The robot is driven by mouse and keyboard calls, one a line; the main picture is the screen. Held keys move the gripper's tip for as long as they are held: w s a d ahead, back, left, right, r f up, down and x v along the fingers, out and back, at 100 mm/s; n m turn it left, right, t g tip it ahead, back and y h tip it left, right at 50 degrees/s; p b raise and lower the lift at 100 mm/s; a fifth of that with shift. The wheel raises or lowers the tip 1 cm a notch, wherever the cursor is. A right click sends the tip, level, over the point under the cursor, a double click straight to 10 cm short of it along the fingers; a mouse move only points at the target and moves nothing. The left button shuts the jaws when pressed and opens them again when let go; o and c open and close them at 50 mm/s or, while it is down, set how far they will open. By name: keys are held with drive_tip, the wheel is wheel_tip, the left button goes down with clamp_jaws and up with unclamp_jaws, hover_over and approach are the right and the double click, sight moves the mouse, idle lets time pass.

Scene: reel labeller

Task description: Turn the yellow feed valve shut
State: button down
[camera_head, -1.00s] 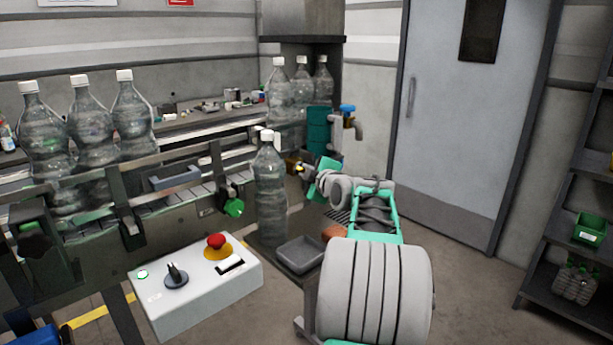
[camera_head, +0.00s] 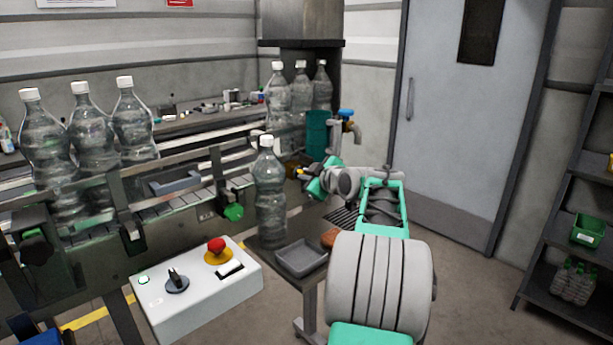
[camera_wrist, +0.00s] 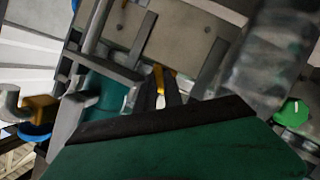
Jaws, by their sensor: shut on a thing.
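The yellow feed valve (camera_wrist: 159,76) shows in the wrist view as a small yellow piece at the tips of my gripper (camera_wrist: 166,88). The dark fingers are shut on it. In the head view my gripper (camera_head: 303,173) reaches left to the machine's side, just right of the standing bottle, and a bit of yellow shows at its tip. Most of the valve is hidden by the fingers, and I cannot tell how far it is turned.
A clear bottle (camera_head: 270,195) stands close left of my gripper. A blue-handled tap (camera_head: 347,113) and a teal cylinder (camera_head: 317,134) stand just behind it. A grey tray (camera_head: 301,258) and a control box with a red button (camera_head: 216,244) lie in front. A green knob (camera_head: 233,212) sits left.

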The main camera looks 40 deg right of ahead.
drive_tip(key=c, duration=1.5)
unclamp_jaws()
drive_tip(key=shift+o, duration=0.2)
drive_tip(key=shift+r, duration=0.1)
